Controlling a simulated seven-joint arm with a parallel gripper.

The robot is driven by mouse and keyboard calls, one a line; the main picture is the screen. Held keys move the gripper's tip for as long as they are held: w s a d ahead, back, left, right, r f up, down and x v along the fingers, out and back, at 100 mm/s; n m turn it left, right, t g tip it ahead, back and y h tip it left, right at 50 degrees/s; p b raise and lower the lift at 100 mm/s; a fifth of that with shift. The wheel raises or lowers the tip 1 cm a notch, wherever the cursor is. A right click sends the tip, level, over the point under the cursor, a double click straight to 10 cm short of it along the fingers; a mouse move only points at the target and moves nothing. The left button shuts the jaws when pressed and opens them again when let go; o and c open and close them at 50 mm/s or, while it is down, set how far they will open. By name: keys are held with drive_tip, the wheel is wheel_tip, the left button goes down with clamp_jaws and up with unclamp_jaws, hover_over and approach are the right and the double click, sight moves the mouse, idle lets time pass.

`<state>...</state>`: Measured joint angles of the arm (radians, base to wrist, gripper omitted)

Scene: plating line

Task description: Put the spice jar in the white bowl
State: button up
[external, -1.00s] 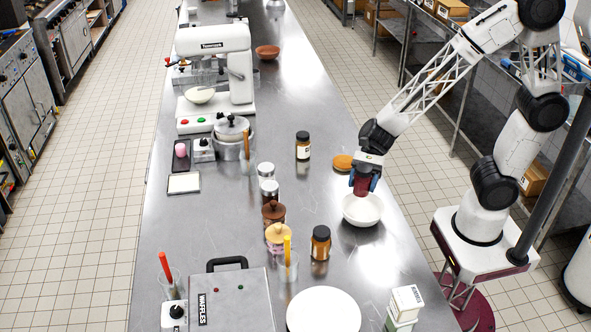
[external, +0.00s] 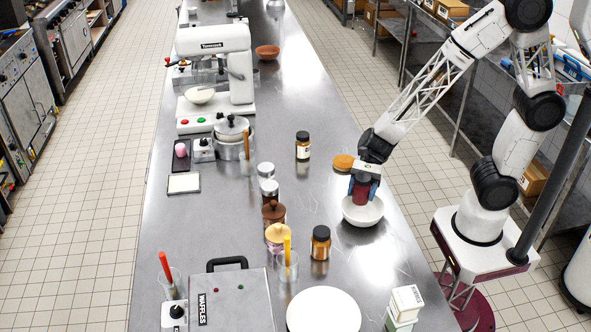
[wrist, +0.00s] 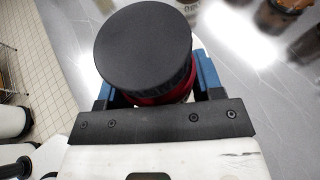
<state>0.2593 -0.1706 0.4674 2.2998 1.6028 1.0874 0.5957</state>
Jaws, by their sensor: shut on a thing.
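My gripper (external: 365,189) is shut on a spice jar, with its blue fingers on either side of it. The jar (external: 361,193) has a dark red body in the external view. In the wrist view its round black lid (wrist: 144,47) faces the camera, and a strip of red body shows below it. The white bowl (external: 351,215) stands on the metal counter under my gripper. The jar's lower end is over or inside the bowl; I cannot tell whether it touches the bottom. The bowl is mostly hidden behind the jar in the wrist view.
An amber jar (external: 320,243) with a black lid stands left of the bowl, and another jar (external: 303,146) stands farther back. An orange-brown round item (external: 343,162) lies behind the bowl. A white plate (external: 324,312) and small boxes (external: 406,301) are at the front.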

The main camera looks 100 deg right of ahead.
drive_tip(key=shift+f, duration=0.6)
drive_tip(key=o, duration=1.1)
drive_tip(key=shift+c, duration=0.2)
drive_tip(key=shift+r, duration=0.65)
drive_tip(key=v, duration=1.2)
